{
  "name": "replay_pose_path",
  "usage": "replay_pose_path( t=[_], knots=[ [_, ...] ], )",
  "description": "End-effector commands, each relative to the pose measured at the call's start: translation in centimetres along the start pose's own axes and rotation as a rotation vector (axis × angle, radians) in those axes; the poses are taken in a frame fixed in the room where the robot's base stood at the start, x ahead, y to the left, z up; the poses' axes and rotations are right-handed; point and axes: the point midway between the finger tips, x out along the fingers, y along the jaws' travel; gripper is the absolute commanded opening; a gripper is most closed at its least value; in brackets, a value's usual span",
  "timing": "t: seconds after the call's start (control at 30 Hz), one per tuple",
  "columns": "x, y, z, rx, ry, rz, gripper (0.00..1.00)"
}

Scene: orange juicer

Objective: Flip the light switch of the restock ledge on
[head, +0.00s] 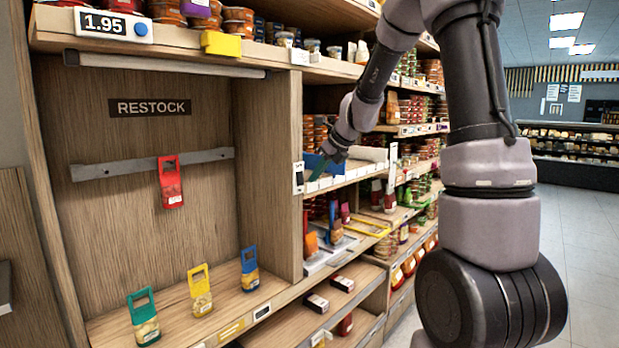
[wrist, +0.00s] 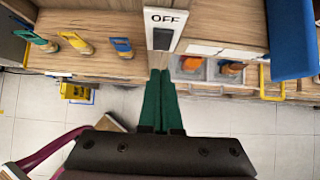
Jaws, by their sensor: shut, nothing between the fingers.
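The light switch (head: 298,178) is a small white plate with a dark rocker, on the front edge of the wooden post right of the restock ledge (head: 180,310). In the wrist view the switch (wrist: 163,30) reads OFF above its dark rocker. My gripper (wrist: 160,72) has green fingers, shut together and empty. Their tips show just below the switch plate in the wrist view; whether they touch it I cannot tell. In the head view my gripper (head: 319,172) is just right of the switch, partly hidden by my arm.
A lamp tube (head: 165,64) under the top shelf looks unlit. A red packet (head: 170,183) hangs on the rail; green, yellow and blue-topped packets (head: 200,290) stand on the ledge. A blue object (wrist: 291,38) is close at right. Stocked shelves (head: 400,130) stand right; the aisle floor (head: 585,260) is clear.

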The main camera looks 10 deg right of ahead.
Motion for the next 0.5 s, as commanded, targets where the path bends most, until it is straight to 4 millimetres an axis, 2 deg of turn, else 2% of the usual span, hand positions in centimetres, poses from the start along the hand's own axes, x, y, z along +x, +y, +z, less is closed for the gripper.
replay_pose_path(
  t=[0.3, 0.5],
  knots=[
    [-6.2, -0.2, 0.0, -0.002, -0.002, -0.003, 0.00],
    [-9.1, -0.3, -0.1, -0.001, -0.001, -0.002, 0.00]
  ],
)
